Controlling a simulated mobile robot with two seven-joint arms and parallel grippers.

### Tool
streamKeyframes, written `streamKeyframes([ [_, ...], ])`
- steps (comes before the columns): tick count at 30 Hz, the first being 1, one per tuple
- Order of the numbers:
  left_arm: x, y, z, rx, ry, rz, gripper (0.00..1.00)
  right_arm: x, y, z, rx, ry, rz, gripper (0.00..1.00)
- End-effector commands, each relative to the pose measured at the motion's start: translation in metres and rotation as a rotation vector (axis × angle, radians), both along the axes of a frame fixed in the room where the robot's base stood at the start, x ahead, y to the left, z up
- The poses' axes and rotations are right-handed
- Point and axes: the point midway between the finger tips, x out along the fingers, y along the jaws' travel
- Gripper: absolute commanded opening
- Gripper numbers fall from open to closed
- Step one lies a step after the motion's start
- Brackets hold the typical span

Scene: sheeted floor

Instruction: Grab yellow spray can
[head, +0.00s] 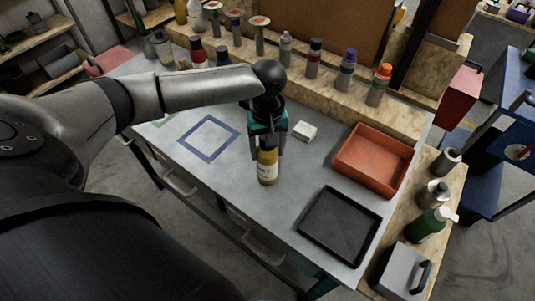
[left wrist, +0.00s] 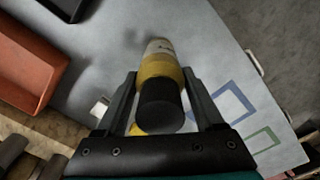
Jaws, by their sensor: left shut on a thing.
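The yellow spray can (head: 267,167) has a dark cap and a pale label. It is upright at the middle of the grey table (head: 225,180), near its front edge. My left gripper (head: 267,150) comes down on it from above, with its fingers around the can's upper part. In the left wrist view, the can (left wrist: 158,68) lies between the two fingers of my left gripper (left wrist: 160,85), which is shut on it. I cannot tell whether the can's base touches the table. My right gripper is not in view.
A blue square outline (head: 208,139) is marked on the table to the left. A small white block (head: 304,131), a red-orange tray (head: 374,160) and a black tray (head: 340,226) are to the right. Several bottles and cans stand on the wooden ledge (head: 330,97) behind.

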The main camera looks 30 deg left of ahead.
Motion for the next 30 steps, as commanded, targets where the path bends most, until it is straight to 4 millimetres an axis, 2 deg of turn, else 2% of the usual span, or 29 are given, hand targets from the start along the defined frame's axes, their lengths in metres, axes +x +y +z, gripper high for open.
streamKeyframes([
  [2, 0.0, 0.0001, 0.0001, 0.0, 0.0, 0.0, 0.53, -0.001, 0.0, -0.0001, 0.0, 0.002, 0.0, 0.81],
  [16, 0.0, 0.0003, 0.0002, 0.0, 0.0, 0.0, 0.0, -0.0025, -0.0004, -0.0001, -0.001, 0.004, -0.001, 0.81],
  [30, 0.0006, 0.0003, 0.0009, 0.0, -0.001, 0.001, 0.0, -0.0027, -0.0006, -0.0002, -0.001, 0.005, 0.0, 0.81],
])
